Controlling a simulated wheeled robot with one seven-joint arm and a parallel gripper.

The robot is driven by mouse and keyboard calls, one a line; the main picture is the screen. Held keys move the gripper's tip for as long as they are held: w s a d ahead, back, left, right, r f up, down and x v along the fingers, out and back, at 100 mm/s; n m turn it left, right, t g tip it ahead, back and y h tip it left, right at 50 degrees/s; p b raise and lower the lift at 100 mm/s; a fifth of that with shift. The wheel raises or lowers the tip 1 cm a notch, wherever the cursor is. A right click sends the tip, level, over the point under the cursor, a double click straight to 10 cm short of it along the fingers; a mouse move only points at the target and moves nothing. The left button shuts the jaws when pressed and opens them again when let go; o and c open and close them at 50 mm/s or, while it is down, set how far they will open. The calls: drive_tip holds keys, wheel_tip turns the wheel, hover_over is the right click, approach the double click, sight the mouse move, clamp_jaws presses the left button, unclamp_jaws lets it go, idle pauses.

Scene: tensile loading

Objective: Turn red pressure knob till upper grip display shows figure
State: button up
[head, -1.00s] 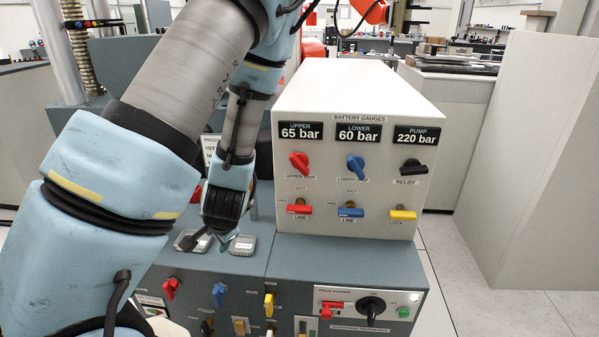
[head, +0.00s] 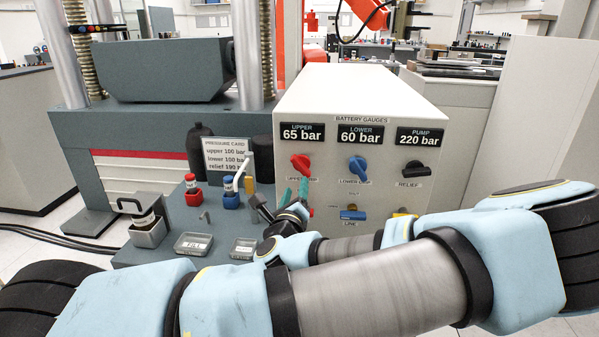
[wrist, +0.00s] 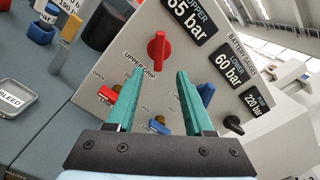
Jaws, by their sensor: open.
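The red upper-grip knob (head: 301,164) is on the front of the white gauge box, under the upper display (head: 302,132), which reads 65 bar. The pressure card (head: 226,154) reads upper 100 bar, lower 100 bar and relief 190. My gripper (head: 294,189) is open and empty, just below the red knob and in front of the panel. In the wrist view the knob (wrist: 157,50) stands upright, beyond and between the two teal fingertips (wrist: 159,85), apart from both. The red line lever (head: 311,211) is mostly hidden behind my gripper.
The blue lower-grip knob (head: 358,167) and black relief knob (head: 414,168) sit to the right, under displays reading 60 bar and 220 bar. The blue line lever (head: 352,215) is below. Red (head: 193,196) and blue (head: 231,198) holders and trays stand left on the bench.

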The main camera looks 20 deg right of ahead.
sight(300, 169)
drive_tip(key=p+x, duration=0.2)
drive_tip(key=x, duration=0.8)
drive_tip(key=shift+w+a+f, duration=0.1)
drive_tip(key=shift+c, duration=0.2)
clamp_jaws()
